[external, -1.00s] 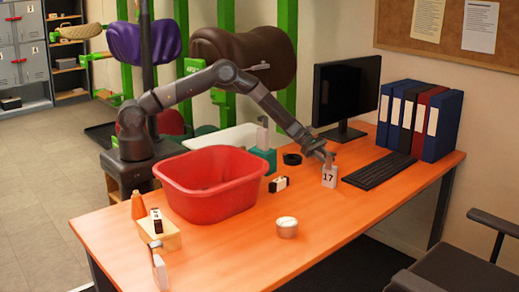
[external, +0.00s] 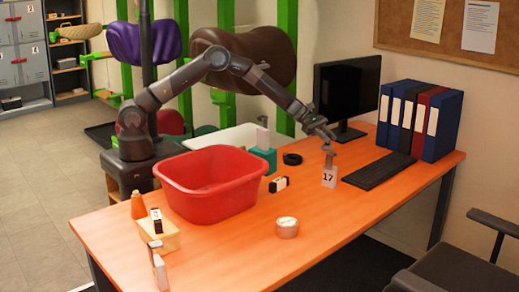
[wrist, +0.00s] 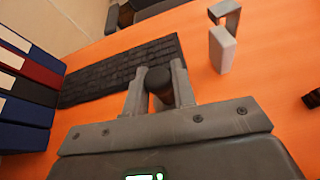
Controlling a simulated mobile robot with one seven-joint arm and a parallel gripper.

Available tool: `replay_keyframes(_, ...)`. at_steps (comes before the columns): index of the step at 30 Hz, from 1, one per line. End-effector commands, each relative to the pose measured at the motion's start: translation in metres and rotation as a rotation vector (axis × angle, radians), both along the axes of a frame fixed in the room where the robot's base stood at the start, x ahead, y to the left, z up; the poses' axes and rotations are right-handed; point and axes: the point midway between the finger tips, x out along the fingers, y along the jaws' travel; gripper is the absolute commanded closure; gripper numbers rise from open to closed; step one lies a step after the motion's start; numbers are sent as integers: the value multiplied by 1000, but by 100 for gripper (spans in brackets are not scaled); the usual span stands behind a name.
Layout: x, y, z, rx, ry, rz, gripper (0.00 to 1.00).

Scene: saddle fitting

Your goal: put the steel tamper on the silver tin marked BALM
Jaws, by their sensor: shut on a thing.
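The silver tin (external: 287,229), round with a pale top, stands on the orange desk near its front middle. Its marking is too small to read, and it is out of the wrist view. My gripper (external: 325,137) is above the desk, behind and to the right of the tin, near the white block marked 17. In the wrist view my gripper (wrist: 160,80) is shut on the steel tamper (wrist: 160,82), whose dark rounded end shows between the fingers. The rest of the tamper is hidden, and it cannot be told apart clearly in the external view.
The white block marked 17 (external: 329,177) stands just below my gripper. A red basin (external: 212,200) stands left of the tin, with a small black-and-white block (external: 278,184) between. A keyboard (external: 378,171), monitor (external: 345,92) and binders (external: 440,125) are right. Desk around the tin is clear.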

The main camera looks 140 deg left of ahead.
Motion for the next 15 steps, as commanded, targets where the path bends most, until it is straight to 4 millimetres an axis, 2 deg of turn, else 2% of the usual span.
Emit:
replay_keyframes(5,0,0,12,4,-3,-1,100)
replay_keyframes(15,0,0,90,6,-4,-1,100)
